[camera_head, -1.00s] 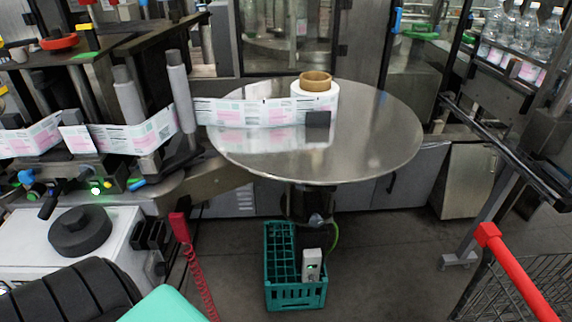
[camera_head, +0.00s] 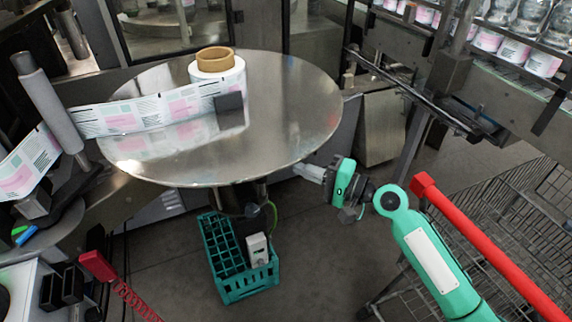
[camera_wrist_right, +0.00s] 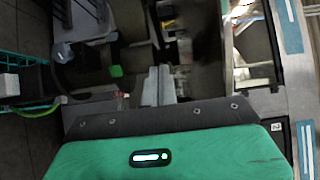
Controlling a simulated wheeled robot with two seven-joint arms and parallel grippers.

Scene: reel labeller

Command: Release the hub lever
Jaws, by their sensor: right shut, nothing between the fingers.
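The round metal turntable (camera_head: 280,115) carries the label reel (camera_head: 217,78) with its brown cardboard core (camera_head: 215,59). A label web (camera_head: 130,115) runs left from the reel. A dark square piece (camera_head: 229,102) sits at the reel's front. I cannot make out the hub lever for certain. My right gripper (camera_head: 301,170) is shut and empty, just off the turntable's front right edge, apart from the reel. Its fingers also show in the right wrist view (camera_wrist_right: 158,84), with nothing between them. My left gripper is out of view.
A green crate (camera_head: 235,286) holding a light device (camera_head: 257,248) stands on the floor under the turntable. A wire cart with a red handle (camera_head: 490,250) is at right, close to my right arm. A rail (camera_head: 410,90) juts in behind. Floor is clear between crate and cart.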

